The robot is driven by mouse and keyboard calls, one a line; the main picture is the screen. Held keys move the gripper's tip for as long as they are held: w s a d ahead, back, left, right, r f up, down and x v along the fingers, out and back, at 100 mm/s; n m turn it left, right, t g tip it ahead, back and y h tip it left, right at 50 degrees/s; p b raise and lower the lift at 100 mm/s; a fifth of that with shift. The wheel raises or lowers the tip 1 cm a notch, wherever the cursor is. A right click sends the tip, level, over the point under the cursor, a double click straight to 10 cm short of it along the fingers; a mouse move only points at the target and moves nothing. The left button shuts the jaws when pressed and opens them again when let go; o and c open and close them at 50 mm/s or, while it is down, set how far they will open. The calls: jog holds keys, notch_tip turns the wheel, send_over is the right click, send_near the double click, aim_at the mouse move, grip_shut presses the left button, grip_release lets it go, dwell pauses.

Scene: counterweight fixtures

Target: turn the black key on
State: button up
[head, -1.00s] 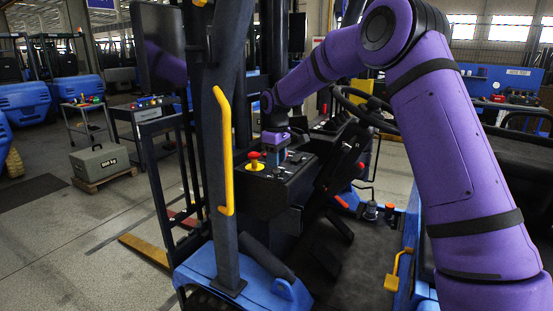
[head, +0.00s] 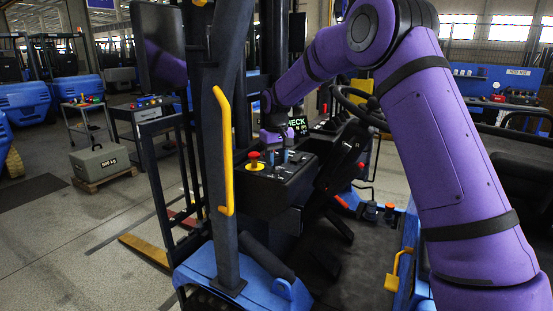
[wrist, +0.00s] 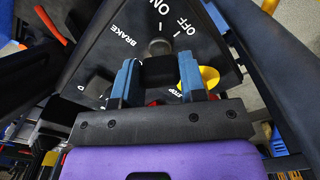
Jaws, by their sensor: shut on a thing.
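The black key (wrist: 158,70) sits in a round metal lock on the dark control panel (wrist: 105,45), between the fingers in the wrist view. My gripper (wrist: 158,78) is shut on it, one blue fingertip on each side. White ON and OFF marks are printed just beyond the lock. The key's exact angle against these marks is hard to tell. In the head view my gripper (head: 277,148) is down at the truck's console (head: 262,195), and the key is too small to make out.
A red emergency button on a yellow base (head: 254,160) stands close to my gripper. A small screen (head: 298,126) behind it shows lit letters, partly hidden. The mast post with a yellow handle (head: 226,150) and the steering wheel (head: 360,105) stand either side.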

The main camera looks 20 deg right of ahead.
jog(key=shift+r+m, duration=0.1)
jog(key=shift+m, duration=1)
jog(key=o, duration=0.9)
notch_tip(320, 180, up, 11)
jog(key=shift+f, duration=0.15)
jog(key=shift+s, duration=0.1)
